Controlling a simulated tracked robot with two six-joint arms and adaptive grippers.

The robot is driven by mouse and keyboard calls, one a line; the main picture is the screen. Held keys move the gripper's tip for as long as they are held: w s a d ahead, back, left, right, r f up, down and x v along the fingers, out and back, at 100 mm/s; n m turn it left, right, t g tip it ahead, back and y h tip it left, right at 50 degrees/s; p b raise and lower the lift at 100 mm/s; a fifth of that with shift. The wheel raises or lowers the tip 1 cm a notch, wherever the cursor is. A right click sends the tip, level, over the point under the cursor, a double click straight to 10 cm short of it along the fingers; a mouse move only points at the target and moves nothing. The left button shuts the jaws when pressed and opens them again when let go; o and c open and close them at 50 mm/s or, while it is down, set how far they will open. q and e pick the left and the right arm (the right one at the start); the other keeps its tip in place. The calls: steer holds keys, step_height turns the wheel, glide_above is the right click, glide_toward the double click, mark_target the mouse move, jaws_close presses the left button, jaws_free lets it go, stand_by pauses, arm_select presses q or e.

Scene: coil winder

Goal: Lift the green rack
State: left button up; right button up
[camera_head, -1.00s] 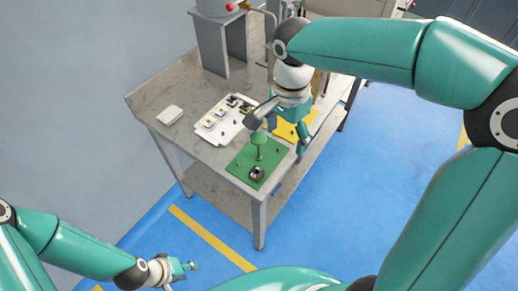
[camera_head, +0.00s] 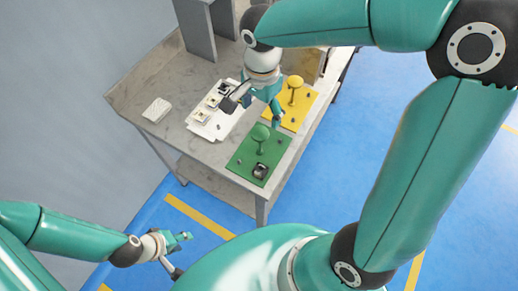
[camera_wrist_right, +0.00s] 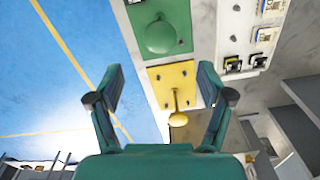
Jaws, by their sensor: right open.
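The green rack (camera_head: 246,153) is a flat green plate at the near end of the grey table. It has a round mushroom-shaped knob (camera_head: 261,132) on a post and a small dark part near its front edge. In the right wrist view the green rack (camera_wrist_right: 178,12) is at the top, its knob (camera_wrist_right: 162,37) facing the camera. My right gripper (camera_head: 254,110) is open and empty above the table, just behind the knob in the head view; its fingers (camera_wrist_right: 160,75) are apart in the wrist view. My left gripper (camera_head: 182,255) is low at the left, open and empty, away from the table.
A yellow rack (camera_head: 304,100) with a similar knob is beside the green one, towards the back. A white tray (camera_head: 206,126) with small parts lies left of my right gripper. Blue floor (camera_head: 320,185) is clear at the right.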

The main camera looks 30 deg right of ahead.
mark_target(260, 133)
step_height(260, 133, down, 6)
steer(key=shift+r, duration=0.25)
steer(key=shift+s+a+f+p, duration=0.1)
steer(key=shift+f+p, duration=0.2)
steer(key=shift+f, duration=1)
steer(key=shift+a+f+p, duration=0.1)
steer(key=shift+f+p, duration=0.15)
steer(key=shift+f, duration=1)
jaws_close()
